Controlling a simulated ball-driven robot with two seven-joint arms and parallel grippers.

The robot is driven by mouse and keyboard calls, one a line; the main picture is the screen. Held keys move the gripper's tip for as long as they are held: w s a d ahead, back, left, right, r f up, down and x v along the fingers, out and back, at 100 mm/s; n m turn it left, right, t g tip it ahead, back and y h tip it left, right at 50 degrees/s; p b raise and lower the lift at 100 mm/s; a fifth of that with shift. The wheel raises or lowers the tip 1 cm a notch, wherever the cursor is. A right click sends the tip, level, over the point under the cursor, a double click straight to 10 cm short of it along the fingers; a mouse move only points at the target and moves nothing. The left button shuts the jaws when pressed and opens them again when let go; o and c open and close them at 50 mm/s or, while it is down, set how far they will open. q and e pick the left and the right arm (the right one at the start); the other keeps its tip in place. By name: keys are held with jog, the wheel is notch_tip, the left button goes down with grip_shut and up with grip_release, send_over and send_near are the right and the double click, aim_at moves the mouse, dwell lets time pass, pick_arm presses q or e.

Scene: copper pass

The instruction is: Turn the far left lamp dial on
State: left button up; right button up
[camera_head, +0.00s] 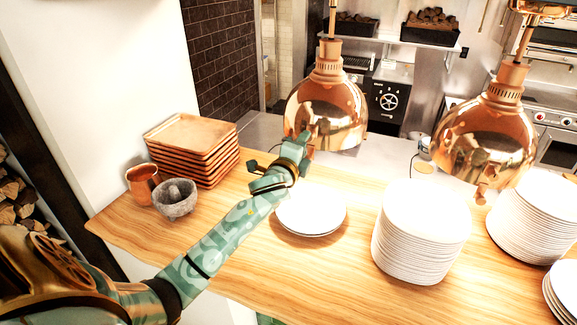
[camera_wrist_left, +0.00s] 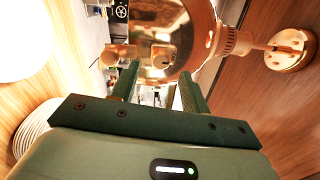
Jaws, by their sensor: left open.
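The far left lamp (camera_head: 328,100) is a copper dome hanging over the counter. In the left wrist view the same lamp (camera_wrist_left: 172,25) lies sideways, right ahead of the fingers. In the head view my gripper hides that dial. My left gripper (camera_head: 299,143) is raised at the lamp's front lower side. In the wrist view its fingers (camera_wrist_left: 158,78) are apart with nothing held between them. I cannot tell if they touch the lamp. My right gripper is out of view.
A second copper lamp (camera_head: 485,140) with a knob (camera_head: 481,193) hangs at right. White plates (camera_head: 312,213) lie below my left forearm, with taller plate stacks (camera_head: 420,235) to the right. Copper trays (camera_head: 192,150), a copper mug (camera_head: 142,183) and a stone mortar (camera_head: 175,203) stand left.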

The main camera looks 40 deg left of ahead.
pick_arm(q)
jog(key=b+v, duration=0.2)
jog(key=v, duration=1.1)
jog(key=s+d+f+n+g, duration=0.2)
jog(key=s+f+n+g, duration=0.3)
jog(key=s+f, duration=0.4)
jog(key=s+d+f+n+g, duration=0.3)
jog(key=s+f+n+g, duration=0.2)
jog(key=s+f, duration=0.45)
jog(key=s+d+f+g+h+b, duration=0.2)
jog(key=f+b, duration=0.5)
jog(key=f, duration=1.3)
jog(key=s+d+f+g+b, duration=0.2)
jog(key=f+b, duration=0.5)
jog(key=f, duration=1.3)
jog(key=s+f+n+g+h+b, duration=0.1)
jog(key=s+f+b, duration=0.5)
jog(key=s+f, duration=0.4)
jog(key=s+f+n+g+h+b, duration=0.1)
jog(key=s+f+n+b, duration=0.1)
jog(key=s+f+b, duration=0.4)
jog(key=s+f, duration=0.5)
jog(key=f, duration=0.6)
jog(key=shift+s, duration=0.15)
